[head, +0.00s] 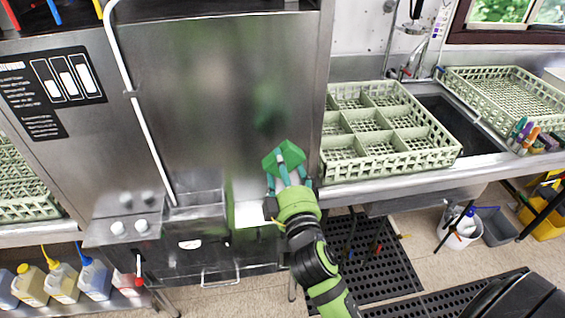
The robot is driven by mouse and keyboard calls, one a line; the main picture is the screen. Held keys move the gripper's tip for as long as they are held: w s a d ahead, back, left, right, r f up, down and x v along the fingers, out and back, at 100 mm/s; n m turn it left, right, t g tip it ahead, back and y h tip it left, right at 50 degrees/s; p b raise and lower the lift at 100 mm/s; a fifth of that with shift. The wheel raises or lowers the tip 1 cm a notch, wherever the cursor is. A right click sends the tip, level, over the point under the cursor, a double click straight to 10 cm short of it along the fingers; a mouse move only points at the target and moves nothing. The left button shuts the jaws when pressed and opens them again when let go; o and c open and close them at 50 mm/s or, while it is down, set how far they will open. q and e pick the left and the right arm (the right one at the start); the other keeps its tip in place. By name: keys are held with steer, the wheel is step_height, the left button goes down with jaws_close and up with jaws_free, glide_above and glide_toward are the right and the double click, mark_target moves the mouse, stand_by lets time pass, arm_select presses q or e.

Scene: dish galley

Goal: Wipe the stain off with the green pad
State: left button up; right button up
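The green pad (281,157) is at the end of my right gripper (285,168), in front of the tall steel door (210,110) of the dish machine. The fingers are shut on the pad. A blurred green patch above the pad on the door looks like its reflection. I cannot tell whether the pad touches the steel. I cannot clearly make out a stain; the door shows only blurred dark and greenish areas, and the pad and gripper hide part of the surface. My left gripper is not in view.
A bent white handle bar (140,110) runs down the door's left side. Right of the machine, an empty green rack (400,168) sits on the counter beside a sink (455,125) and another rack (510,95). Bottles (62,282) stand low left. Black mats (365,260) cover the floor.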

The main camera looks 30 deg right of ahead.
steer(key=shift+s, duration=0.1)
steer(key=v, duration=0.2)
steer(key=shift+s+a, duration=0.25)
steer(key=shift+s, duration=0.15)
stand_by(0.5)
